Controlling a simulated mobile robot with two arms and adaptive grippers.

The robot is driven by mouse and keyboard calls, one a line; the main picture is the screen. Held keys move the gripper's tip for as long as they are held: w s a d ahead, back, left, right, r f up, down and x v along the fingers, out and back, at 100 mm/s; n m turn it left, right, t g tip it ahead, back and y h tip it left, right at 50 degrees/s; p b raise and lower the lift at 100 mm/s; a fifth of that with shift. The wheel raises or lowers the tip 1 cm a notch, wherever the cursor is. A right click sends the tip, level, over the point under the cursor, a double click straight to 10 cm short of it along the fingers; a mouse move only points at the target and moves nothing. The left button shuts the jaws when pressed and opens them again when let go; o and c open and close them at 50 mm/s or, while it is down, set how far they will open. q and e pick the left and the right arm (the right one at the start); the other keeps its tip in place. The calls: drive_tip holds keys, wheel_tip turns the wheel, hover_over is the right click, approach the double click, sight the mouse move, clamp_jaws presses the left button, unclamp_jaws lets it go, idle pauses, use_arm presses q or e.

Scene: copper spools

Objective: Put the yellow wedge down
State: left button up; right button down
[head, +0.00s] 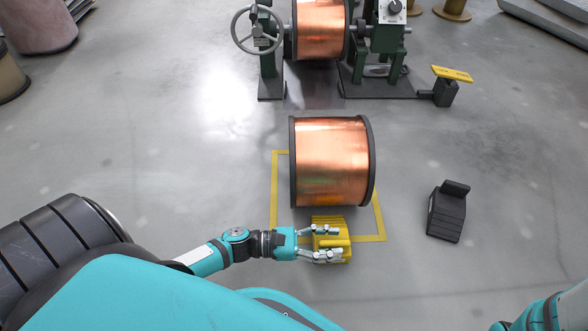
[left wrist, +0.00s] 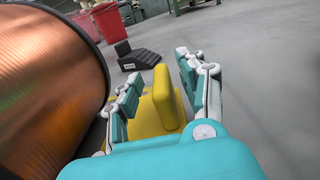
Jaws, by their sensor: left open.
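The yellow wedge (head: 331,239) sits on the floor close against the near side of the copper spool (head: 332,163). My left gripper (head: 328,243) is open, with its fingers on either side of the wedge. In the left wrist view, the wedge (left wrist: 160,108) stands between the two spread fingers (left wrist: 158,95), and the spool (left wrist: 45,80) fills the left side. I cannot tell whether either finger touches the wedge. My right gripper is not in view; only part of my right arm shows at the lower right.
A yellow floor outline (head: 274,200) surrounds the spool. A black wedge (head: 447,212) lies to the right on open floor. A green machine (head: 388,45) holding another copper spool (head: 320,28) stands behind, with a yellow pedal (head: 452,74) beside it. Red bins (left wrist: 108,22) show in the left wrist view.

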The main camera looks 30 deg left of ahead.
use_arm(q)
drive_tip(key=shift+p+v, duration=2)
drive_tip(key=shift+v, duration=3.45)
drive_tip(key=shift+s, duration=0.1)
